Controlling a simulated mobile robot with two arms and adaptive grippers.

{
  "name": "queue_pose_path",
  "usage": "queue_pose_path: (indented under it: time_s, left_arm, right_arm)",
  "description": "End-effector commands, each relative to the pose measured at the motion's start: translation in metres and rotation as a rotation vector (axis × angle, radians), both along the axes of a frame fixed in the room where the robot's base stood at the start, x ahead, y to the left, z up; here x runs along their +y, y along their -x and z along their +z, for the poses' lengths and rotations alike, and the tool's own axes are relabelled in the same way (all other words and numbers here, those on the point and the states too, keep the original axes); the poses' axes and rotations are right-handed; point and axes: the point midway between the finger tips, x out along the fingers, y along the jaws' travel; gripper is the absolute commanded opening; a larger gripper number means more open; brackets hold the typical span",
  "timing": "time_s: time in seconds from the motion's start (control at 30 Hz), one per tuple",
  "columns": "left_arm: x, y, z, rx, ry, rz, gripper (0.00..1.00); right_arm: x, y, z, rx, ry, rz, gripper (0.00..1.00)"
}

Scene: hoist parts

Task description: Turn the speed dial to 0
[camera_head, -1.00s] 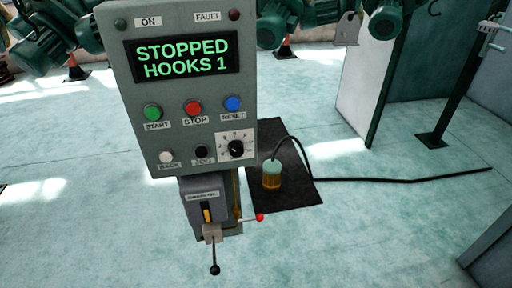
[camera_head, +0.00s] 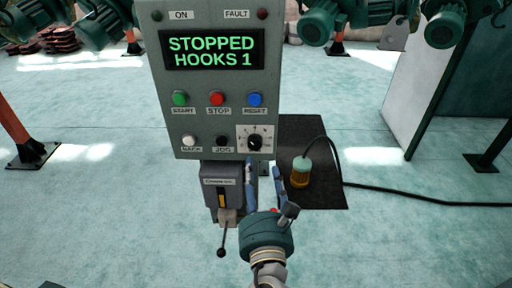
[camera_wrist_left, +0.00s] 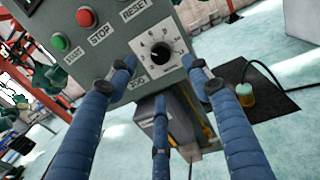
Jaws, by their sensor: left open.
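The speed dial (camera_head: 255,143) is a black knob on a white scale plate at the lower right of the grey control panel (camera_head: 222,90). In the left wrist view the dial (camera_wrist_left: 160,54) lies beyond my fingertips, between them. My left gripper (camera_head: 265,170) is open and empty, just below the dial, with its blue fingers pointing up at the panel. In the left wrist view its blue fingers (camera_wrist_left: 165,75) are spread apart. I cannot tell whether any finger touches the panel. The dial's exact setting is too small to read. My right gripper is not in view.
The panel display reads STOPPED HOOKS 1. Green (camera_head: 180,98), red (camera_head: 217,98) and blue (camera_head: 254,99) buttons sit above the dial. A grey switch box (camera_head: 221,186) with a lever hangs below. A yellow-and-green pendant (camera_head: 300,172) stands on a black mat (camera_head: 328,196) at the right.

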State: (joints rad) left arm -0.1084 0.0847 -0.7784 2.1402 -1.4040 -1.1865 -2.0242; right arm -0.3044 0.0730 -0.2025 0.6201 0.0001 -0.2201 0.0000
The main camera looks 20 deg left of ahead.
Motion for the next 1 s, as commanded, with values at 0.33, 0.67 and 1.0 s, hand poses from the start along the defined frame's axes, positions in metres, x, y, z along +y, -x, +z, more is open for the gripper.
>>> queue_pose_path:
  time_s: [0.33, 0.67, 1.0]
  left_arm:
    - [0.023, -0.06, 0.003, 0.0, -0.002, 0.0, 0.5]
    - [0.035, -0.092, -0.001, 0.002, 0.002, -0.002, 0.5]
    - [0.036, -0.093, -0.002, 0.002, 0.003, -0.002, 0.4]
  right_arm:
    - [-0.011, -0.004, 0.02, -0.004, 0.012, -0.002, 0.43]
    - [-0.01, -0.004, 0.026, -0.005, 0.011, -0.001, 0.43]
    - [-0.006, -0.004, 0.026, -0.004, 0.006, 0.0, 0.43]
